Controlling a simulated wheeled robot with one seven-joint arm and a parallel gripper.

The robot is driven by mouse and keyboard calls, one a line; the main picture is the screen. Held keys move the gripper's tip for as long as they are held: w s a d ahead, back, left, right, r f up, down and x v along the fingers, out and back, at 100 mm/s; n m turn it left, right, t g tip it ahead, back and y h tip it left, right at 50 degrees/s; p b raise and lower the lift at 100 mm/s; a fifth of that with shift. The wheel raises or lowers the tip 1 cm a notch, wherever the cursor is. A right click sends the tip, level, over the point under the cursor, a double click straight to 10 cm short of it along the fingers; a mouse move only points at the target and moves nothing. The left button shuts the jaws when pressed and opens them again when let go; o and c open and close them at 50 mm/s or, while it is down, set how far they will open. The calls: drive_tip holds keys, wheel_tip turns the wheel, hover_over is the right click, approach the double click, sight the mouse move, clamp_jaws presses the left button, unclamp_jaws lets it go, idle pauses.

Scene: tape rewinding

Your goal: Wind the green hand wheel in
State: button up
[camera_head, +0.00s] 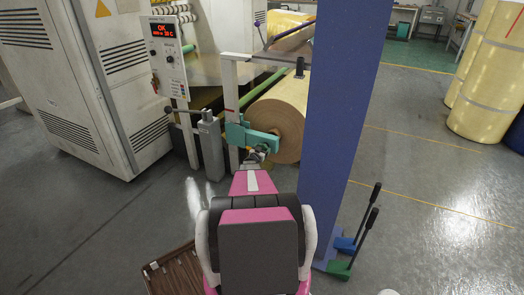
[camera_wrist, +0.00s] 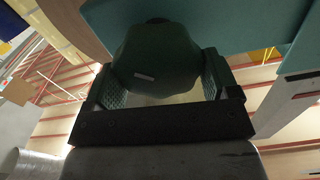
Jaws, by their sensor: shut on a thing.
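The hand wheel (camera_wrist: 157,58) is a dark green, lobed knob with a small pale mark, in the upper middle of the wrist view. My gripper (camera_wrist: 160,76) has one textured finger on each side of it and is shut on it. In the head view my gripper (camera_head: 260,152) reaches forward to the teal bracket (camera_head: 246,135) at the end of a brown roll (camera_head: 283,108). There the wheel is too small and too covered by my arm to make out clearly. The teal housing (camera_wrist: 205,22) lies just behind the wheel in the wrist view.
A grey lever stand (camera_head: 210,145) and a white machine cabinet (camera_head: 75,75) are on the left. Floor is open at right, before yellow rolls (camera_head: 490,90).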

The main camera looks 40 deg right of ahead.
drive_tip(key=m, duration=0.4)
drive_tip(key=shift+s+m, duration=0.2)
drive_tip(key=shift+m, duration=0.2)
drive_tip(key=m, duration=0.5)
drive_tip(key=shift+s+d+f, duration=0.1)
drive_tip(key=shift+f, duration=0.1)
drive_tip(key=m, duration=0.5)
drive_tip(key=shift+f+m, duration=0.15)
drive_tip(key=shift+m, duration=0.25)
drive_tip(key=m, duration=0.4)
drive_tip(key=shift+f+m, duration=0.15)
drive_tip(key=shift+m, duration=0.15)
drive_tip(key=m, duration=0.4)
drive_tip(key=shift+f+m, duration=0.15)
drive_tip(key=shift+m, duration=0.15)
drive_tip(key=m, duration=0.5)
drive_tip(key=shift+f, duration=0.1)
drive_tip(key=m, duration=0.5)
drive_tip(key=shift+w+a+m, duration=0.2)
drive_tip(key=shift+w+m, duration=0.05)
drive_tip(key=shift+m, duration=0.15)
drive_tip(key=shift+w+m, duration=0.15)
drive_tip(key=shift+m, duration=2.15)
